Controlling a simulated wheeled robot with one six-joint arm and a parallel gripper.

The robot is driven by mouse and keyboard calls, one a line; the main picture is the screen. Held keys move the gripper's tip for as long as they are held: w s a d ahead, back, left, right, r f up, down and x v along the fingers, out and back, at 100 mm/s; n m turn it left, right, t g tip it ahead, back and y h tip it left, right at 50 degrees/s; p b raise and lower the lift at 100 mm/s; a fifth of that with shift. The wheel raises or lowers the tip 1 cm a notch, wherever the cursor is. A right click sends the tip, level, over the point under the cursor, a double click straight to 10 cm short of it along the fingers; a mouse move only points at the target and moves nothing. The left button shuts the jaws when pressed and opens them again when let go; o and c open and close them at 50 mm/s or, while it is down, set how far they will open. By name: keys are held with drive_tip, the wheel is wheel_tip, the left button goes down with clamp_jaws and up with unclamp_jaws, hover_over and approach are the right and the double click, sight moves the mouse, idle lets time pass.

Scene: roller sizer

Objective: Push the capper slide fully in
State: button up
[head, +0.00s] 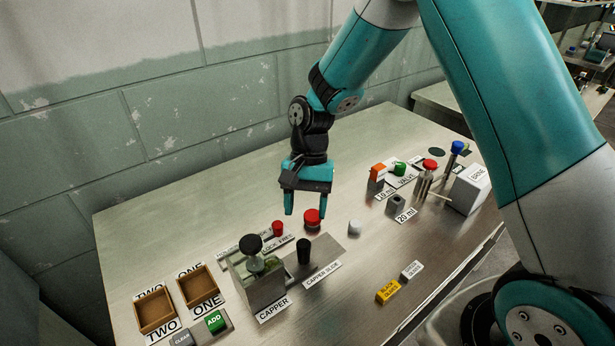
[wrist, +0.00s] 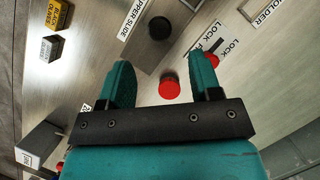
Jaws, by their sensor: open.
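The capper (head: 262,287) is a metal block with a black knob on top, at the front left of the bench. The capper slide's black upright handle (head: 304,252) stands on a flat track just right of the capper, apart from the block. In the wrist view the round black handle top (wrist: 159,28) lies beyond my fingertips. My gripper (head: 306,210) is open and points down, above and behind the handle. It also shows in the wrist view (wrist: 162,68), with nothing between its fingers at their height; neither finger touches the handle.
A red round piece (head: 312,217) is below my gripper and shows between the fingers in the wrist view (wrist: 169,88). A red lock knob (head: 278,228) stands behind the handle. A white cap (head: 355,227) stands to the right. Yellow and grey blocks (head: 388,291) lie in front.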

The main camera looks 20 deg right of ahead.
drive_tip(key=v, duration=0.6)
drive_tip(key=shift+r, duration=0.4)
drive_tip(key=shift+w+d, duration=0.1)
